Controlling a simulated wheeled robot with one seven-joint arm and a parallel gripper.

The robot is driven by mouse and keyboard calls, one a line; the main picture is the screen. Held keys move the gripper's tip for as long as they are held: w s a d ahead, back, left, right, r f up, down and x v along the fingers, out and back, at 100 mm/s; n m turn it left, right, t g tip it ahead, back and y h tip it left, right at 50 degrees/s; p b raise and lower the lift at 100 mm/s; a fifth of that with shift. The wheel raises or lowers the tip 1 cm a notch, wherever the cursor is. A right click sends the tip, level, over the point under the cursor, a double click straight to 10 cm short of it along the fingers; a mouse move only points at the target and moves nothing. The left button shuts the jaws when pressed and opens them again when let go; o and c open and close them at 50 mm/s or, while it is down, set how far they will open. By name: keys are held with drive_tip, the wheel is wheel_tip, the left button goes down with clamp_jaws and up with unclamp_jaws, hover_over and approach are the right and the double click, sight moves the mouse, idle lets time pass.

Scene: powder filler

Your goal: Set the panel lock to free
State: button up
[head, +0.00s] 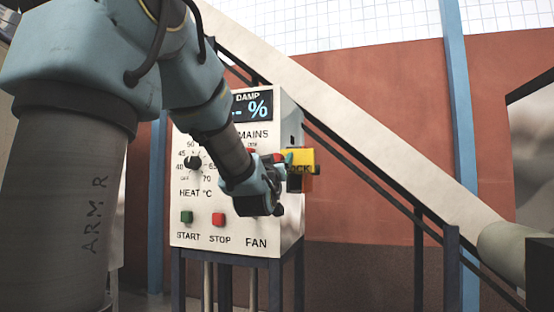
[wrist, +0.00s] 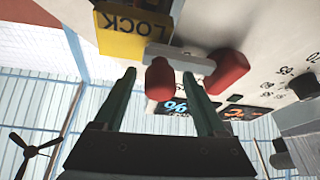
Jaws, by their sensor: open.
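The control panel (head: 200,235) is a pale box on dark legs. A yellow plate with the word LOCK (head: 300,156) is at its upper right. In the wrist view the LOCK plate (wrist: 132,38) is at the top. A red knob (wrist: 159,80) below it shows between the green fingertips of my gripper (wrist: 158,75), which is open. A second red part (wrist: 228,72) is just right of the right finger. Whether the fingers touch either red part I cannot tell. In the head view my wrist hides part of the panel front and most of the lock.
The heat dial (head: 193,162), green START button (head: 187,217) and red STOP button (head: 218,219) are on the panel front. The damp display (head: 252,107) is above. A sloping pale beam (head: 350,120) passes behind the panel. Open space lies right of the panel.

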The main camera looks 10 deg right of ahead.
clamp_jaws()
idle(0.5)
idle(0.8)
